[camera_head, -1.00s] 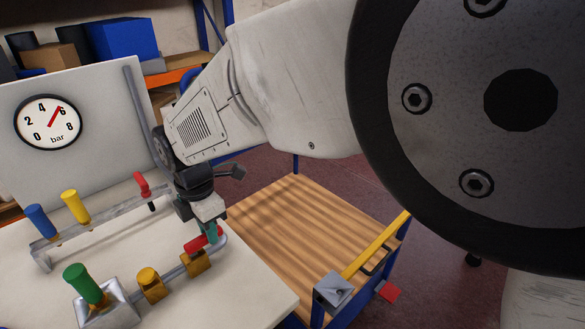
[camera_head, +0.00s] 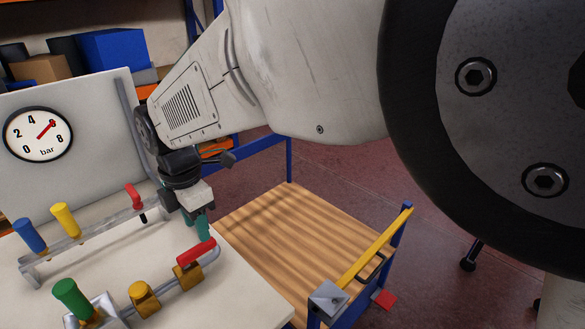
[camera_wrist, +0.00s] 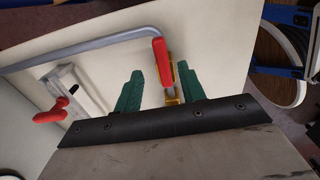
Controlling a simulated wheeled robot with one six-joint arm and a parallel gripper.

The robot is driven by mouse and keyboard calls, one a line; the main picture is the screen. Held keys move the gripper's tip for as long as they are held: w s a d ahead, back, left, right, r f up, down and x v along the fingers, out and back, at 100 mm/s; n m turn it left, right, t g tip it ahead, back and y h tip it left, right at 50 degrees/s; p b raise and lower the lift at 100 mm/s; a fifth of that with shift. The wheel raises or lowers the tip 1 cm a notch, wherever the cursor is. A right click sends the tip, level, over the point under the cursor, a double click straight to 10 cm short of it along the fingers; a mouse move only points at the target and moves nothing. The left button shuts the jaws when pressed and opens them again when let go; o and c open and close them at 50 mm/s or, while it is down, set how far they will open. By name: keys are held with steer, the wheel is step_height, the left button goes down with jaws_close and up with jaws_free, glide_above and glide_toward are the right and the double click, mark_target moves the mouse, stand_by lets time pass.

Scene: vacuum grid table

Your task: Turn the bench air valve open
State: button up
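The red valve handle (camera_head: 197,251) sits above a brass valve body (camera_head: 187,277) on the bench pipe. In the head view it runs roughly along the pipe. My gripper (camera_head: 203,228) is just above the handle, fingers pointing down. In the wrist view my gripper (camera_wrist: 160,87) is open, its two green fingers apart on either side of the red handle (camera_wrist: 162,62). No finger clearly touches it. The brass body (camera_wrist: 172,101) shows partly below the handle. A pressure gauge (camera_head: 38,134) on the upright panel has its needle near 6.
A second red handle (camera_head: 134,196) is on the rail behind, with blue (camera_head: 30,236) and yellow (camera_head: 66,219) knobs. A green knob (camera_head: 72,298) and another brass fitting (camera_head: 144,299) stand to the left. A wooden-topped cart (camera_head: 300,240) is at the right.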

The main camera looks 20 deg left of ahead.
steer(key=shift+r, duration=1.4)
steer(key=shift+d+f+m, duration=0.15)
steer(key=shift+f+m, duration=0.1)
steer(key=shift+m, duration=0.75)
steer(key=w+d+r+m, duration=0.2)
steer(key=d+m, duration=0.4)
steer(key=d, duration=0.6)
steer(key=w+d+r+m+g+h, duration=0.15)
steer(key=d+m, duration=0.45)
steer(key=d, duration=0.6)
steer(key=w+d+r+m+t+y, duration=0.1)
steer(key=w+d+r+m, duration=0.15)
steer(key=d+m, duration=0.7)
steer(key=s+d+m, duration=0.3)
steer(key=d, duration=0.6)
steer(key=s+d+r+m+t, duration=0.1)
steer(key=s+d, duration=0.3)
steer(key=d, duration=0.6)
steer(key=s+d+m+t, duration=0.1)
steer(key=s+d+m, duration=0.2)
steer(key=d, duration=0.7)
steer(key=shift+s+r+m, duration=0.15)
steer(key=shift+r+m, duration=0.2)
steer(key=shift+m, duration=0.5)
